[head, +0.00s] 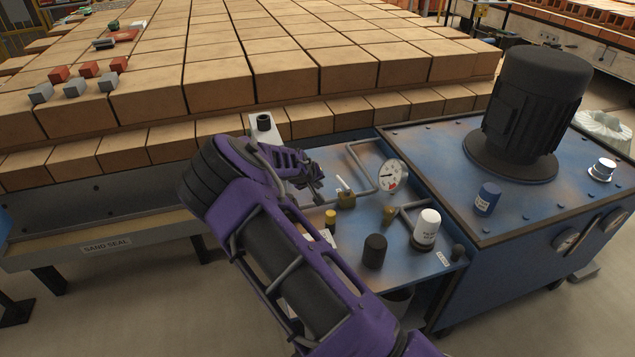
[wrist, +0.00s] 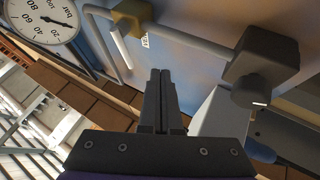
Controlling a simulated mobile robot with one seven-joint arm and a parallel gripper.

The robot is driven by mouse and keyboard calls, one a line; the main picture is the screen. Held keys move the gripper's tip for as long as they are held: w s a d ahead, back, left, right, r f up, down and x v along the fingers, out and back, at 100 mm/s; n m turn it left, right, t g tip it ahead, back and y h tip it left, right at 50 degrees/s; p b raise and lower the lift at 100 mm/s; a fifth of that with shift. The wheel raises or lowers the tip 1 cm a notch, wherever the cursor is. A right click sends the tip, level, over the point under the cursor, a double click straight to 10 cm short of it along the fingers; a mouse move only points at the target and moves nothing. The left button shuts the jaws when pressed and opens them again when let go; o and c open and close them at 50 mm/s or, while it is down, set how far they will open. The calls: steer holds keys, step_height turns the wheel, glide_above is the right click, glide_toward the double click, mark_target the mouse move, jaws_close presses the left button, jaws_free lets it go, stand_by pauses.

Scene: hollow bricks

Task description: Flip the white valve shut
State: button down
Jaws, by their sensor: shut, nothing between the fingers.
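The white valve handle (head: 343,184) is a short lever on a brass valve body (head: 346,200), on the blue panel beside the large block stack. In the head view it stands tilted, up and to the left of the body. In the wrist view the white lever (wrist: 121,48) runs down from the brass body (wrist: 130,17), left of my fingers. My gripper (head: 318,182) is just left of the lever in the head view. Its fingers are together and empty in the wrist view (wrist: 160,72). I see a gap between them and the lever in that view.
A round pressure gauge (head: 392,175) and bent pipe (head: 360,165) stand close behind the valve. A white-and-black cylinder (head: 427,227) and black cap (head: 375,250) are to the right and front. The motor (head: 530,110) stands on the blue tank. Stacked blocks (head: 285,70) fill the back.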

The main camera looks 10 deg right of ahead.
mark_target(339, 179)
steer(key=x, duration=0.4)
steer(key=d, duration=0.1)
steer(key=w+d, duration=0.1)
steer(key=d, duration=0.1)
steer(key=shift+w, duration=0.2)
steer(key=shift+w+d+r, duration=0.15)
steer(key=shift+w+d, duration=0.05)
steer(key=shift+d, duration=0.2)
steer(key=shift+w+d+b, duration=0.35)
steer(key=shift+d+b, duration=0.25)
steer(key=shift+b, duration=0.55)
steer(key=shift+w+d+r, duration=0.1)
steer(key=shift+d+r, duration=0.1)
